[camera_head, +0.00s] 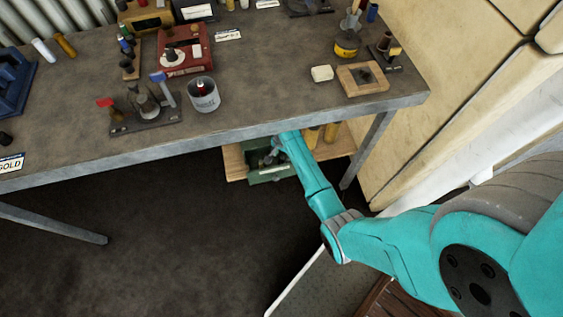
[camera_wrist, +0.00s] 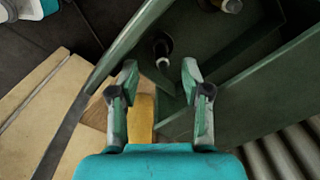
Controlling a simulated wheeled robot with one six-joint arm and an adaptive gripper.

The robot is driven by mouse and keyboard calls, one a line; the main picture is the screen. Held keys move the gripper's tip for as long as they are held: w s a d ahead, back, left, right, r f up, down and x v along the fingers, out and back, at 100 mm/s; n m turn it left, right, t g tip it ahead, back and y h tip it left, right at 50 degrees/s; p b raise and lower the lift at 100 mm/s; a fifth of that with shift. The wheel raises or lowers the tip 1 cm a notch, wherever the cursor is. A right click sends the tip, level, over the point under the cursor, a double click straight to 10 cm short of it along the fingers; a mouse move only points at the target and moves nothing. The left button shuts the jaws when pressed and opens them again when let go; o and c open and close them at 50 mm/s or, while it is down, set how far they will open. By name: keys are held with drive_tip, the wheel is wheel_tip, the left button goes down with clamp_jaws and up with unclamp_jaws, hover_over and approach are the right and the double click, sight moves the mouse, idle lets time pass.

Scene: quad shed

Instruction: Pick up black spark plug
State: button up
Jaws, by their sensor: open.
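My gripper (camera_wrist: 160,76) is open, its two fingers spread over a green metal bin (camera_wrist: 228,80). A small dark upright piece with a pale ring (camera_wrist: 162,46), which looks like the black spark plug, stands inside the bin just beyond the fingertips, roughly between them. The fingers do not touch it. Another dark piece with a metallic end (camera_wrist: 230,5) is at the top edge of the wrist view, partly cut off. In the head view the green bin (camera_head: 272,176) sits below the bench edge, and my arm partly covers it; the plug cannot be made out there.
The bin rests on a wooden board (camera_head: 234,162) under the workbench (camera_head: 270,75). Yellow cylinders (camera_head: 331,131) stand beside it, and a yellow piece (camera_wrist: 142,117) shows between my fingers. The bin's walls are close to the fingers. The bench edge overhangs the arm.

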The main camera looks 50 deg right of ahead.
sight(283, 157)
wheel_tip(283, 157, down, 5)
drive_tip(key=shift+w+d, duration=0.1)
drive_tip(key=shift+d, duration=0.05)
